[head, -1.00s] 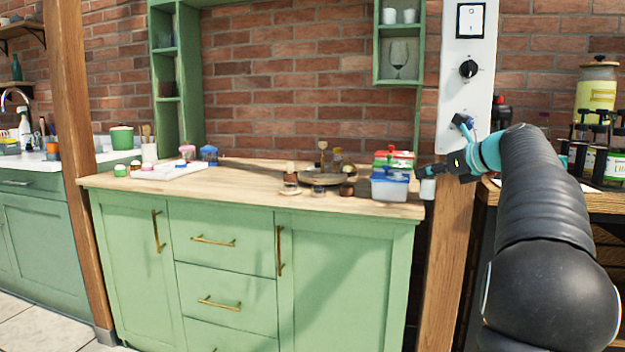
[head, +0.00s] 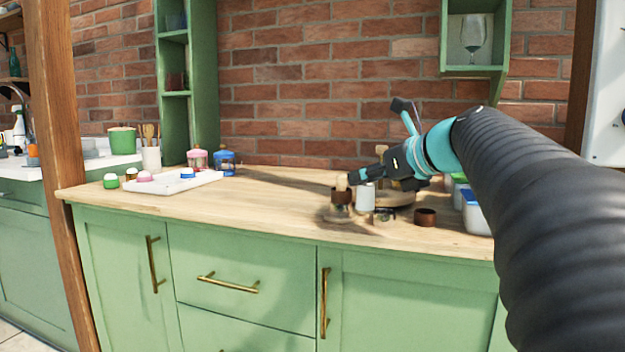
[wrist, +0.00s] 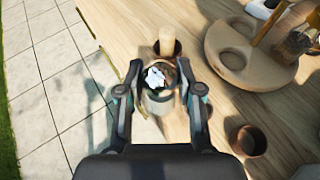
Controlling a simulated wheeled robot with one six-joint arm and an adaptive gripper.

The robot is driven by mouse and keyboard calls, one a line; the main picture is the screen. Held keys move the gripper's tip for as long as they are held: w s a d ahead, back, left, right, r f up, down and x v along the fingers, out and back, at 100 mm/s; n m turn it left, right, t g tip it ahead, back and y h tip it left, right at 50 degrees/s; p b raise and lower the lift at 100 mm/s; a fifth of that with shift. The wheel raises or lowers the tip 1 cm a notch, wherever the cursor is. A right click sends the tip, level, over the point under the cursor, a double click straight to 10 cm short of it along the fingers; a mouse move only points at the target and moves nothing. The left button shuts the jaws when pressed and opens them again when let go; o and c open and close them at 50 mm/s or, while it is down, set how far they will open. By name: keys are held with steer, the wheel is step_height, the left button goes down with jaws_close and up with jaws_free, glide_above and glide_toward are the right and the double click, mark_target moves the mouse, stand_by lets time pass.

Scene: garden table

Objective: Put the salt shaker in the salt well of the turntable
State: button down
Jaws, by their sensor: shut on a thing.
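My gripper (wrist: 160,92) is shut on the salt shaker (wrist: 160,76), which has a shiny top in the wrist view. In the head view my gripper (head: 370,178) holds the shaker (head: 365,199), its pale body hanging upright near the counter's front; I cannot tell if it touches the counter. The wooden turntable (wrist: 225,75) lies to the right in the wrist view, with an empty round well (wrist: 232,58) facing up and jars on its far side. In the head view the turntable (head: 404,199) is partly hidden behind my gripper. The salt well cannot be told apart.
A brown cup with a wooden piece in it (head: 341,194) stands just left of the shaker. Another brown cup (head: 425,218) stands to the right, in front of the turntable. Boxes (head: 474,212) stand at the right end. A white tray (head: 205,180) is at left; the middle counter is clear.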

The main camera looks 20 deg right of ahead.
steer(key=w+d, duration=0.2)
steer(key=w, duration=0.1)
steer(key=w+d, duration=0.2)
steer(key=w, duration=0.1)
steer(key=w+d, duration=0.2)
steer(key=w, duration=0.1)
steer(key=shift+w+d, duration=0.35)
steer(key=shift+d, duration=0.05)
steer(key=w+d, duration=0.2)
steer(key=shift+w+p, duration=0.4)
steer(key=shift+f+b, duration=0.45)
steer(key=shift+f, duration=0.25)
steer(key=shift+s+a, duration=0.1)
steer(key=shift+f, duration=0.15)
steer(key=c, duration=0.8)
jaws_free()
steer(key=shift+o, duration=0.2)
steer(key=shift+s+r, duration=0.15)
steer(key=shift+r, duration=0.05)
steer(key=p+v, duration=0.1)
steer(key=v, duration=1)
steer(key=shift+s, duration=0.25)
